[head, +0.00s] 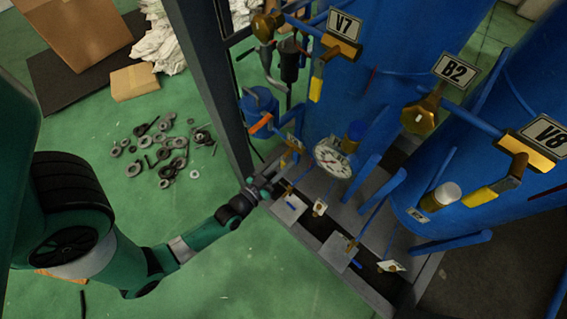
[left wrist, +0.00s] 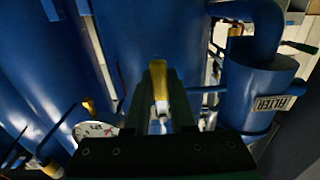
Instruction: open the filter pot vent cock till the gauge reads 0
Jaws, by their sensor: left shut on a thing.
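The filter pot (left wrist: 250,82) is a blue can with a FILTER label, at the right of the left wrist view. In the head view I take the small blue can (head: 259,101) left of the tanks for it. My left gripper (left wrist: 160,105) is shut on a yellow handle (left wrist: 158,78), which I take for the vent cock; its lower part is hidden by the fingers. In the head view my left gripper (head: 277,175) is low beside the blue pipework. The round white gauge (head: 333,160) stands to its right; its reading is too small to tell. My right gripper is not in view.
Large blue tanks (head: 385,80) stand at the right, with tagged valves V7 (head: 328,62), B2 (head: 421,114) and V8 (head: 500,185). A dark upright post (head: 215,95) is close to my left arm. Loose metal parts (head: 165,150) lie on the green floor.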

